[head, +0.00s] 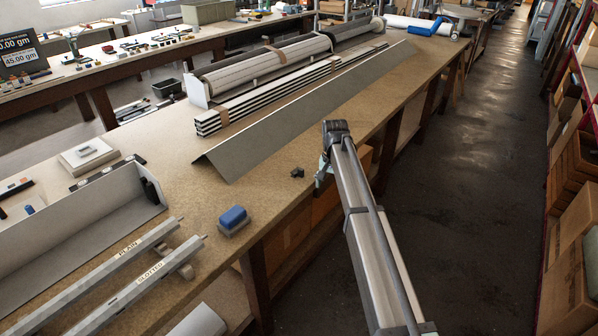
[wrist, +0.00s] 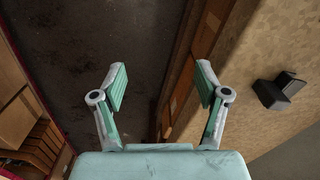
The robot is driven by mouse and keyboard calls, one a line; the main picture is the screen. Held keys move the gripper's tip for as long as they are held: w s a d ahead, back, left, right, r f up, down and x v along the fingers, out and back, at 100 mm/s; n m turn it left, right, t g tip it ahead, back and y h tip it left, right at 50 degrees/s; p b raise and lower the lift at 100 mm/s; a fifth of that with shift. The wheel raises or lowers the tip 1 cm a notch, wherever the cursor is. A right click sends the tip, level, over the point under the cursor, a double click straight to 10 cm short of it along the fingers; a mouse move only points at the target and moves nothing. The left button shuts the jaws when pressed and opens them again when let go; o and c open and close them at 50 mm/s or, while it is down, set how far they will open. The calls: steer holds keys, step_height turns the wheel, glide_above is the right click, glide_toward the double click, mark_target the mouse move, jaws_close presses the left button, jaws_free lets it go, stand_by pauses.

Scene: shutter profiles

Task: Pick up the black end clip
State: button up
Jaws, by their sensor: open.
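The black end clip (head: 297,173) lies on the tan workbench (head: 262,192) near its front edge, just in front of the grey angled sheet. In the wrist view the clip (wrist: 280,91) is a small dark block with a raised part, right of both fingers. My gripper (head: 321,174) hangs just right of the clip and past the bench edge, partly hidden by my arm. In the wrist view my gripper (wrist: 162,82) is open and empty. Its fingers are spread over the floor and the bench's edge, apart from the clip.
The long grey angled sheet (head: 300,110) lies behind the clip, with striped profiles (head: 265,103) beyond it. A blue-topped block (head: 233,219) and bars labelled PLAIN (head: 128,250) and SLOTTED (head: 150,273) are to the left. Bench surface around the clip is clear.

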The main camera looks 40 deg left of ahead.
steer(key=s+a+r+m, duration=0.1)
steer(key=a+r, duration=0.5)
steer(key=r, duration=0.3)
steer(key=a+r+m, duration=0.1)
steer(key=a+r, duration=0.6)
steer(key=r, duration=0.3)
steer(key=p, duration=0.4)
glide_above(299, 169)
steer(key=shift+m, duration=0.3)
step_height(299, 169, down, 12)
steer(key=shift+w+a+r, duration=0.1)
steer(key=shift+a+r, duration=0.05)
steer(key=shift+r, duration=0.1)
steer(key=shift+a+f+p, duration=0.1)
steer(key=shift+f+p, duration=1.05)
steer(key=shift+f, duration=1.85)
steer(key=c, duration=0.8)
